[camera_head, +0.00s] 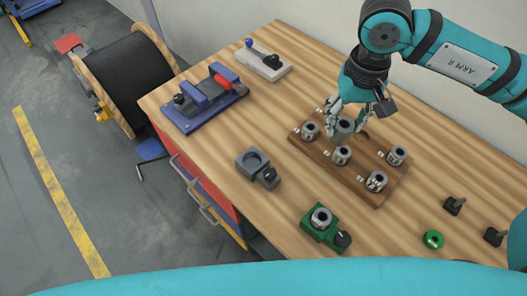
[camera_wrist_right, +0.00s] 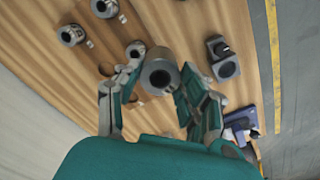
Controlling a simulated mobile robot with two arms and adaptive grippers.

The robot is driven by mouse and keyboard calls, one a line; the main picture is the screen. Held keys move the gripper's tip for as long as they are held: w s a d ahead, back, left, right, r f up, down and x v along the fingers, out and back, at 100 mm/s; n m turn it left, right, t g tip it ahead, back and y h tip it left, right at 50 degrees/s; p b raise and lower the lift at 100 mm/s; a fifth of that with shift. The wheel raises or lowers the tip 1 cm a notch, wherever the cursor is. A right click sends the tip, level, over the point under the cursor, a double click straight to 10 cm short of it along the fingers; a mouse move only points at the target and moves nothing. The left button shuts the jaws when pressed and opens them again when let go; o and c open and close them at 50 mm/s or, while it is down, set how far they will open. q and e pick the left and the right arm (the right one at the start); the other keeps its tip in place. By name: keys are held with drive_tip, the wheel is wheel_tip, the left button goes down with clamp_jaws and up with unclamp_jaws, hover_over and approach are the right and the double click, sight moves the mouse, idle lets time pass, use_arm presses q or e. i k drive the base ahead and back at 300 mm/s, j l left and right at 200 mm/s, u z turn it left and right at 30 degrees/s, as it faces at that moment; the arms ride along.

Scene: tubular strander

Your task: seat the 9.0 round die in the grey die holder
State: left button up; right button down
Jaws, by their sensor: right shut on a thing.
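My right gripper (camera_head: 345,118) is shut on a grey cylindrical round die (camera_head: 343,130), held upright above the wooden die board. In the right wrist view, this die (camera_wrist_right: 159,76) sits between the two fingers (camera_wrist_right: 158,90); its dark bore shows. I cannot read its size. The grey die holder (camera_head: 250,168) stands on the table left of the board, its round socket empty and a dark knob at its side. The holder also shows in the right wrist view (camera_wrist_right: 228,70), right of the held die. My left gripper is not in view.
The wooden die board (camera_head: 362,185) carries several other dies, such as one at its front (camera_head: 376,181). A green holder (camera_head: 312,232) with a die in it stands near the front edge. A blue fixture (camera_head: 200,118) is at the left. Bare tabletop separates the board and grey holder.

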sight(252, 163)
drive_tip(key=j+z, duration=0.2)
drive_tip(key=j, duration=0.6)
drive_tip(key=j+z, duration=0.2)
drive_tip(key=j, duration=0.55)
drive_tip(key=k+j+z, duration=0.2)
drive_tip(key=j, duration=0.6)
drive_tip(key=i, duration=0.1)
